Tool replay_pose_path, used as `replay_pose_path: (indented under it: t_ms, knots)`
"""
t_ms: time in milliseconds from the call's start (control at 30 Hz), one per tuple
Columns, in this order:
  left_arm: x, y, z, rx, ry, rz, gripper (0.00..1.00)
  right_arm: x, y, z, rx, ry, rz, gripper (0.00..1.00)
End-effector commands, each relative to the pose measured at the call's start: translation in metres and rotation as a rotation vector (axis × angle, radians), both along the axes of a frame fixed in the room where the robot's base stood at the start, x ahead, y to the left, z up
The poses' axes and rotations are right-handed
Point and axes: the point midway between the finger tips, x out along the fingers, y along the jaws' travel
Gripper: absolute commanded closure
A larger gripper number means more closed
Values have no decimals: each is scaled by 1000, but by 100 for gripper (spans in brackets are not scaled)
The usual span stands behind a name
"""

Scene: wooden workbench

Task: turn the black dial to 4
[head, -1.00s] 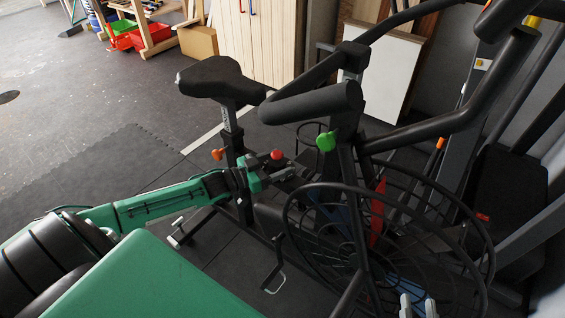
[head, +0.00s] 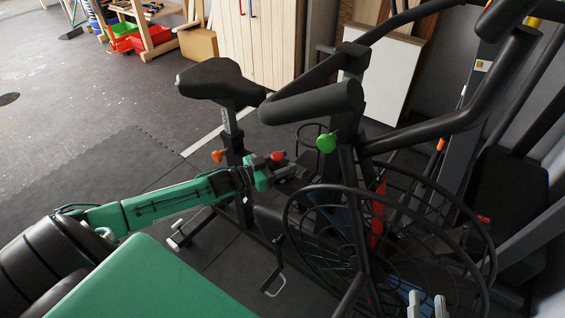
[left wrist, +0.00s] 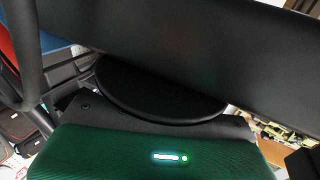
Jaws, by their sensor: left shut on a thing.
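The black dial (left wrist: 160,95) shows in the left wrist view as a dark round disc, partly hidden by a dark bar above it and by my gripper body below. Its numbers and pointer cannot be seen. In the head view, my left gripper (head: 290,171) is at the exercise bike's frame, below and right of the seat, and is shut on the dial. Its fingertips are hard to make out there.
The bike's seat (head: 222,80), handlebar (head: 315,103) and spoked wheel (head: 335,245) surround my left gripper. A red knob (head: 278,156) and a green knob (head: 326,142) are close by. A pedal (head: 273,284) hangs lower down. Open floor (head: 85,110) lies at left.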

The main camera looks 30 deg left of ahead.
Motion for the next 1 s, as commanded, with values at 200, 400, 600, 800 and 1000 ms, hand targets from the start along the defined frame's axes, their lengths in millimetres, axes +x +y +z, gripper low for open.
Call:
replay_pose_path:
  t_ms: [200,400,600,800,1000]
  knots:
    - [1,-3,0,5,-7,-95,76,8,-9,29,38,-155,-31,64]
    - [0,-4,1,1,-8,-192,76,10,-16,53,68,-282,-52,64]
    - [-2,-4,1,1,-3,-247,76,9,-19,66,84,-347,-62,64]
    - [-3,-5,0,-1,0,-256,76,9,-20,68,85,-355,-64,64]
    - [-3,-4,0,-2,0,-255,45,9,-20,68,84,-355,-64,64]
